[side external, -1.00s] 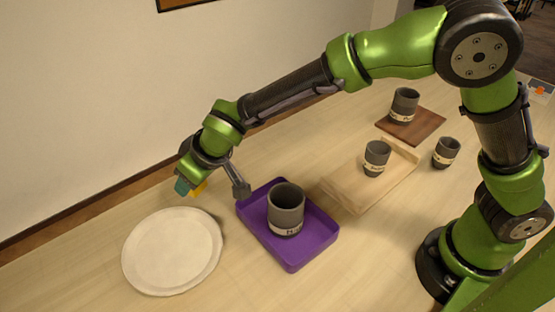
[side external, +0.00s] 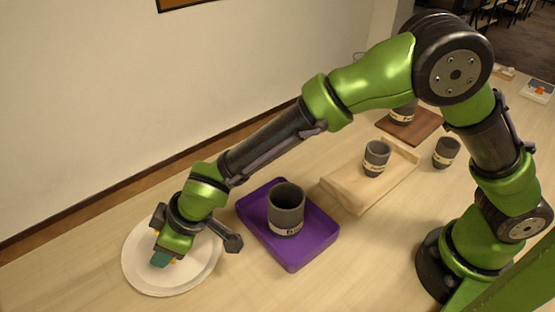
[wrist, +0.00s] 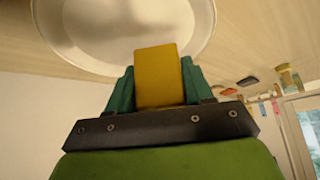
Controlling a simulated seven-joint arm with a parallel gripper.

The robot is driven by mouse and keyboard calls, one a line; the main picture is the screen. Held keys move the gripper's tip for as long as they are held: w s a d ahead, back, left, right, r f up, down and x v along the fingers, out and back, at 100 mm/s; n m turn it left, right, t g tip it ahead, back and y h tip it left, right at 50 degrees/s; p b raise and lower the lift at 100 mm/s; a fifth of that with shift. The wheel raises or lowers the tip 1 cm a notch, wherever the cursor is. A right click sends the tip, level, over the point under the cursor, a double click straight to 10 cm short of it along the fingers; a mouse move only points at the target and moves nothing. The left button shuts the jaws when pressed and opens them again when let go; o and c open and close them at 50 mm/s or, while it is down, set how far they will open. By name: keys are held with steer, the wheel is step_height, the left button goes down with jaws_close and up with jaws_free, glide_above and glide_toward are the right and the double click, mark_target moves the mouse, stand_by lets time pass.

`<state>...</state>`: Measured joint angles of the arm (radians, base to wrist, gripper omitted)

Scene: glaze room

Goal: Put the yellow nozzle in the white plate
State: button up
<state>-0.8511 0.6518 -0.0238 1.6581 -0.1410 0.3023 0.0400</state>
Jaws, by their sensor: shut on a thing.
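The yellow nozzle (wrist: 158,76) is a yellow block-like piece held between the teal fingers of my gripper (wrist: 160,88) in the wrist view. In the side external view my gripper (side external: 163,258) is over the white plate (side external: 143,279), and only small bits of yellow show beside its fingers. The plate is round, with a raised rim, and lies on the table. The wrist view also shows the white plate (wrist: 105,35) beyond the nozzle. I cannot tell whether the nozzle touches the plate.
A purple tray (side external: 292,262) holding a large grey cup (side external: 286,205) stands right of the plate. Farther right are a light wooden board (side external: 345,191) with a grey cup (side external: 377,157), another grey cup (side external: 446,152), and a dark wooden board (side external: 428,124) with a cup (side external: 404,113).

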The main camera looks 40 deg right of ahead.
steer(key=w+a, duration=0.4)
steer(key=shift+f, duration=0.35)
steer(key=shift+s+f, duration=0.1)
steer(key=shift+f, duration=1.55)
steer(key=shift+f, duration=0.15)
steer(key=o, duration=0.8)
steer(key=shift+c, duration=0.2)
